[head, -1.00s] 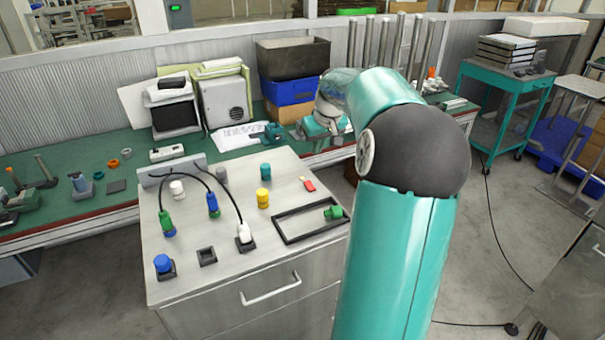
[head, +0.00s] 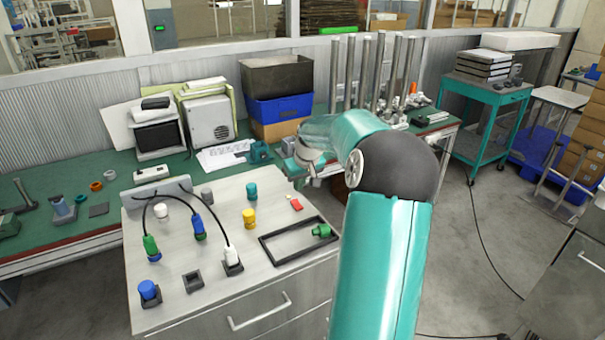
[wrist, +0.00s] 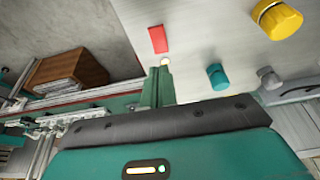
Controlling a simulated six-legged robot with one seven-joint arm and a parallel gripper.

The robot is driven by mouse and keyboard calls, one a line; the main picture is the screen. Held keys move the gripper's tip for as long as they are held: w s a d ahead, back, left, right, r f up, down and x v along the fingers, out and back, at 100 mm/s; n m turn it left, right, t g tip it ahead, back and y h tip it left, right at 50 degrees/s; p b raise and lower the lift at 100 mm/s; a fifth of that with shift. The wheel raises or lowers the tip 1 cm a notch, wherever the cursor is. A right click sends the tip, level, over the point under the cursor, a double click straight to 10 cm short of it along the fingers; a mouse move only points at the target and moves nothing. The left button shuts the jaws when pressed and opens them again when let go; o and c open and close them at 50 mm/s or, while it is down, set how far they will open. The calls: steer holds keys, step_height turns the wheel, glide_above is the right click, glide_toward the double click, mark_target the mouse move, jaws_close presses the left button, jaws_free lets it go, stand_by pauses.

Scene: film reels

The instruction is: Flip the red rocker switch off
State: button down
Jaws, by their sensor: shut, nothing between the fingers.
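The red rocker switch (head: 296,204) lies on the light top of the metal cabinet (head: 215,250), near its back right edge in the head view. A small pale piece is at one end of the red part. In the wrist view the red switch (wrist: 158,39) is at the upper middle. My gripper (wrist: 163,73) shows there with its green fingers shut and empty. The fingertips appear just below the pale piece in the picture; I cannot tell whether they touch it. In the head view my gripper is small and indistinct behind the switch.
A yellow knob (head: 249,218) and a teal knob (head: 251,191) stand left of the switch. A black frame (head: 270,259) with a green connector (head: 322,230) lies in front. Cables arch over the cabinet's left part. A green workbench (head: 70,223) runs behind.

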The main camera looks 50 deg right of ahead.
mark_target(299, 205)
steer(key=x, duration=0.5)
steer(key=shift+s+f, duration=0.3)
steer(key=shift+w+f+g, duration=0.2)
steer(key=shift+f+g, duration=0.05)
steer(key=shift+g, duration=0.25)
steer(key=shift+s, duration=0.2)
steer(key=shift+s+a+f, duration=0.15)
steer(key=shift+s+a, duration=0.1)
steer(key=shift+s, duration=0.5)
